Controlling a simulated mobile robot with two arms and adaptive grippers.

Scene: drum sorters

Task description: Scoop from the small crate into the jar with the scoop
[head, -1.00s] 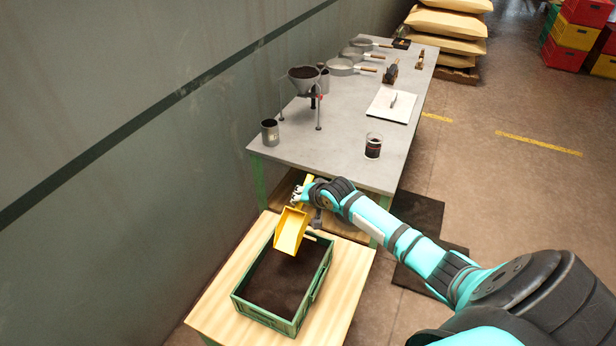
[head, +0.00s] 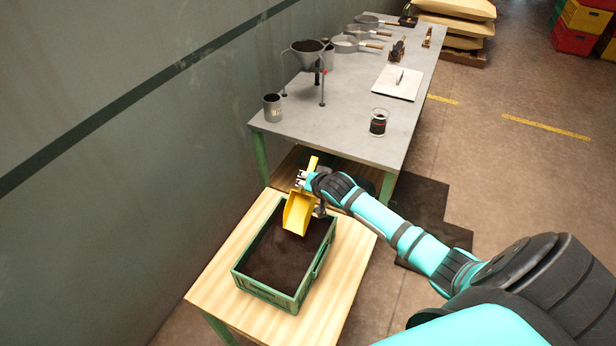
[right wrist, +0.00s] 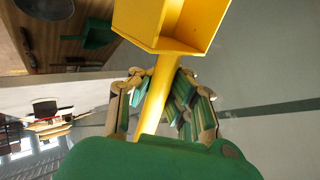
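The yellow scoop (head: 299,212) is held by my right gripper (head: 303,180), over the far end of the small green crate (head: 265,291). In the right wrist view, the gripper's fingers (right wrist: 162,98) are closed around the handle of the scoop (right wrist: 165,25), whose bowl looks empty. The crate holds dark brown material and stands on a light wooden stand. A glass jar (head: 378,122) with a dark band stands upright near the front right edge of the grey table. My left gripper is in neither view.
The grey table (head: 345,125) carries a metal cup (head: 272,107), a funnel on a stand (head: 307,62), a white board (head: 397,83) and several pans at the back. Sacks (head: 455,30) and coloured crates (head: 583,28) are farther off. A wall runs along the left.

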